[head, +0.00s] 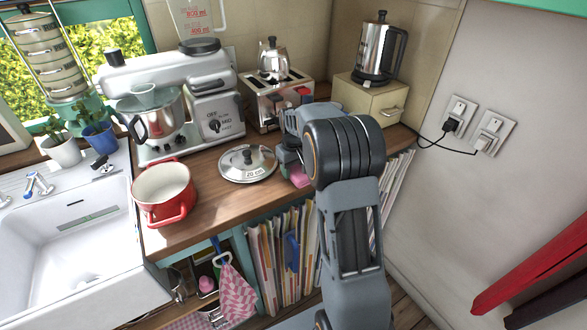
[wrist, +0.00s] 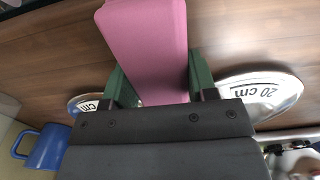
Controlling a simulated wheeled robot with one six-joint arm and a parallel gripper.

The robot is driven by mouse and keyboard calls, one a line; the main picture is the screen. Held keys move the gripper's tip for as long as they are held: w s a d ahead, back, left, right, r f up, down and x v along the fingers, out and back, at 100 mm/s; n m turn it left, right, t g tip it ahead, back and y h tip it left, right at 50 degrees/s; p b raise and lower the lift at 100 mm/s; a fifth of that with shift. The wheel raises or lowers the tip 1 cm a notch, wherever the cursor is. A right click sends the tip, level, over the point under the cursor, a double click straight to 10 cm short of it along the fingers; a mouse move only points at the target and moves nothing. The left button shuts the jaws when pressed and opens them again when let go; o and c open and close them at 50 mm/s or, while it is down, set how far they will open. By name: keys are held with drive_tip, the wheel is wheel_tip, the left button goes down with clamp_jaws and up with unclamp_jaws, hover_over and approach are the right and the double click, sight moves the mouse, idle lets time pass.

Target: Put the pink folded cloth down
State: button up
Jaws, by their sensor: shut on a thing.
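The pink folded cloth (wrist: 148,45) is a flat-sided pink block between the two green fingers of my gripper (wrist: 160,88) in the wrist view. My gripper is shut on it. In the head view only a small pink part of the cloth (head: 299,177) shows beside my gripper (head: 290,163), over the wooden counter (head: 215,210); my arm hides the rest. I cannot tell whether the cloth touches the counter.
A 20 cm pan lid (head: 248,164) lies left of my gripper, with a red pot (head: 163,194) farther left. A toaster (head: 276,98) and a drawer box (head: 368,99) stand behind. A smaller lid (wrist: 88,104) and a blue mug (wrist: 40,146) show in the wrist view.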

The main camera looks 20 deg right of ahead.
drive_tip(key=shift+f, duration=0.25)
drive_tip(key=o, duration=1.3)
drive_tip(key=shift+r, duration=0.1)
wheel_tip(320, 180, up, 14)
drive_tip(key=shift+f, duration=0.15)
drive_tip(key=shift+c, duration=0.2)
clamp_jaws()
idle(0.3)
idle(0.7)
